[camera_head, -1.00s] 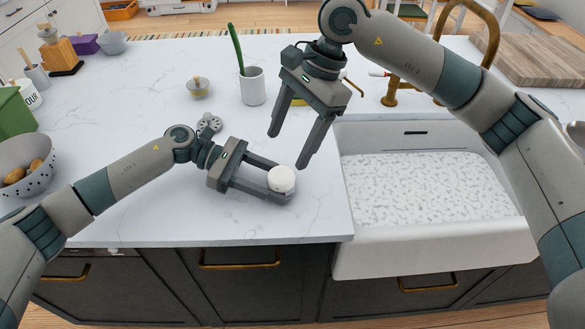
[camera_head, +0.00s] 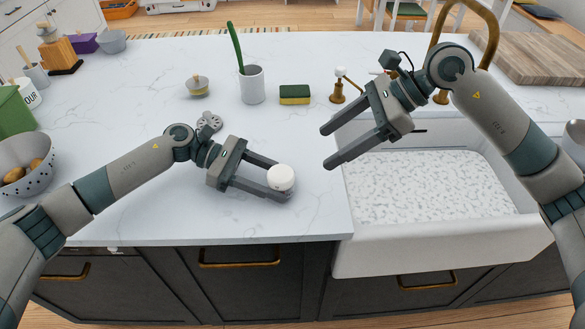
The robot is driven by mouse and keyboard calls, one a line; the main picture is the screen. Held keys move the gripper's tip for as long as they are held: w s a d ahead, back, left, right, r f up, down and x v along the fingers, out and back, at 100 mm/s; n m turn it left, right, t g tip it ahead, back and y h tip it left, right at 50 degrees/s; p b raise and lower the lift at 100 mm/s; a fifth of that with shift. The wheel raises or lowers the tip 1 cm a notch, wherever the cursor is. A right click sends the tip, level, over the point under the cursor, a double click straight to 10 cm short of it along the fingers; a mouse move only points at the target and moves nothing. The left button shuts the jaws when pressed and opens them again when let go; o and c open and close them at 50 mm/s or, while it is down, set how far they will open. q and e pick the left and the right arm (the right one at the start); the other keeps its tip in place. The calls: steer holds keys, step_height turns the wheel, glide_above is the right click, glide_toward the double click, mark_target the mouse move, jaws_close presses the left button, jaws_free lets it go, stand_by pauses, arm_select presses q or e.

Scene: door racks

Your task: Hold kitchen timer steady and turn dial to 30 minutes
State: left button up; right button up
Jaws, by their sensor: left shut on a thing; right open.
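The kitchen timer (camera_head: 281,177) is a small round white object on the counter near its front edge. My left gripper (camera_head: 278,180) lies low over the counter and is shut on the timer, one finger on its far side and one on its near side. No dial markings can be made out on the timer. My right gripper (camera_head: 324,147) is open and empty, to the right of and beyond the timer. Its fingers point left, apart from the timer, near the sink's left edge.
The white sink (camera_head: 430,245) is to the right, with a brass faucet (camera_head: 492,35) behind it. A white cup (camera_head: 252,85) with a green stalk, a sponge (camera_head: 295,94) and a small lidded jar (camera_head: 198,86) stand farther back. A colander (camera_head: 35,180) is at left. The counter around the timer is clear.

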mark_target(289, 172)
steer(key=x, duration=1.2)
steer(key=shift+c, duration=0.4)
steer(key=c, duration=1)
